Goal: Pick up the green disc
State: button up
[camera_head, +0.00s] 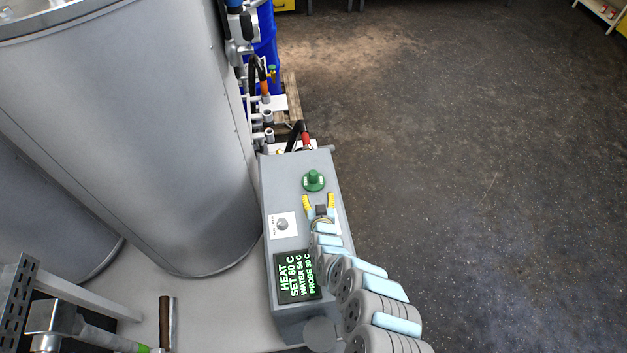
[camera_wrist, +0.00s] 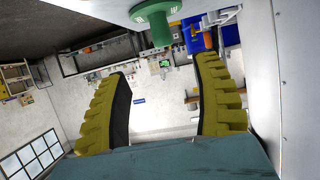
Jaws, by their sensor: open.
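The green disc (camera_head: 314,181) has a raised knob in its middle and sits on the top face of a grey control box (camera_head: 289,181). My gripper (camera_head: 318,199) is open, with its yellow fingers just below the disc in the head view and pointing towards it. In the wrist view, the green disc (camera_wrist: 155,18) shows at the top edge, partly cut off. My gripper's ribbed yellow fingers (camera_wrist: 160,68) are spread wide with nothing between them. The disc appears apart from both fingers.
The box carries a dial (camera_head: 282,225) and a lit display (camera_head: 297,277) beside my arm. A large grey tank (camera_head: 125,130) stands close on the left. Hoses and fittings (camera_head: 268,110) lie behind the box. The dark floor (camera_head: 460,150) on the right is clear.

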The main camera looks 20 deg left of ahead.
aim_at(313, 178)
jog(key=shift+b+x, duration=1.7)
jog(key=shift+x, duration=1.45)
jog(key=shift+b+x, duration=1.35)
jog(key=shift+x, duration=0.15)
jog(key=shift+f, duration=0.1)
jog(key=shift+w+a+f+b, duration=0.25)
jog(key=shift+w+a+b, duration=0.15)
jog(key=shift+b, duration=0.3)
jog(key=shift+b+x, duration=0.95)
jog(key=shift+b, duration=0.05)
jog(key=shift+b+x, duration=0.8)
jog(key=shift+b, duration=0.3)
jog(key=shift+w+a+r, duration=0.1)
jog(key=shift+w+r, duration=0.1)
jog(key=shift+w, duration=0.05)
grip_shut()
